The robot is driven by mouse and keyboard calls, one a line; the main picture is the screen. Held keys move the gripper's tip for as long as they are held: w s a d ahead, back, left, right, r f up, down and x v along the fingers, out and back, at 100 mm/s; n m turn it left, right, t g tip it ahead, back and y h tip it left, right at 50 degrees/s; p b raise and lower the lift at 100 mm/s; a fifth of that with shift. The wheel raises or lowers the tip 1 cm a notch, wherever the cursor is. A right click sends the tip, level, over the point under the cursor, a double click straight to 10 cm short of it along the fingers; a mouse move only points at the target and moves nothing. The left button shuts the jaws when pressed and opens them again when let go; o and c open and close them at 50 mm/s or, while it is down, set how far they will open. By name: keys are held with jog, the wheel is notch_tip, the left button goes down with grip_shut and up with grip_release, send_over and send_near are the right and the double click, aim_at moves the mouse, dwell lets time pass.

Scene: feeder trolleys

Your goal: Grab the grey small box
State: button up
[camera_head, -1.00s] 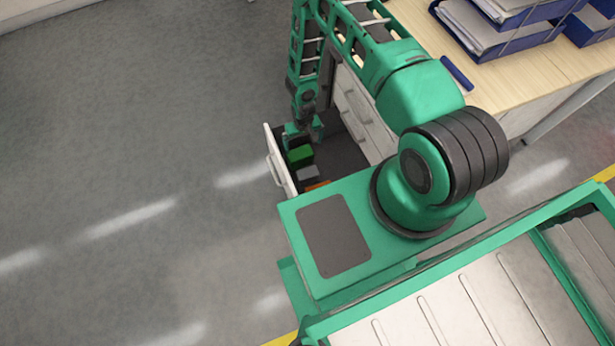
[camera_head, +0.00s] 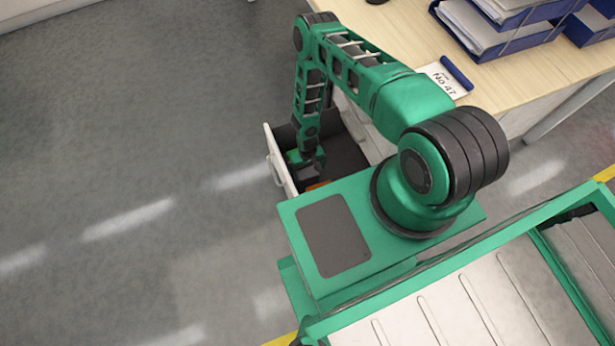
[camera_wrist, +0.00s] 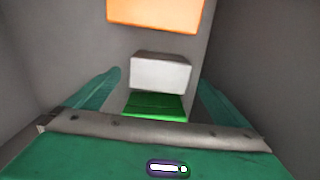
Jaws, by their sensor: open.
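The grey small box (camera_wrist: 160,74) lies in the open drawer and shows in the middle of the wrist view. My gripper (camera_wrist: 160,82) is open, with one finger on each side of the grey box in the picture. I cannot tell whether the fingers are level with the box or still above it. A green box (camera_wrist: 156,105) lies just on the near side of the grey box, partly under the gripper's edge. In the head view my gripper (camera_head: 306,168) is down inside the drawer and hides the grey box.
The open drawer (camera_head: 348,158) has walls close around my gripper. An orange box (camera_wrist: 155,12) lies beyond the grey one and shows in the head view (camera_head: 318,186).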

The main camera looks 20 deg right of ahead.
aim_at(308, 173)
jog(key=shift+s+f, duration=0.15)
jog(key=shift+f, duration=2.35)
jog(key=c, duration=1.2)
jog(key=shift+c, duration=0.5)
jog(key=shift+r, duration=0.1)
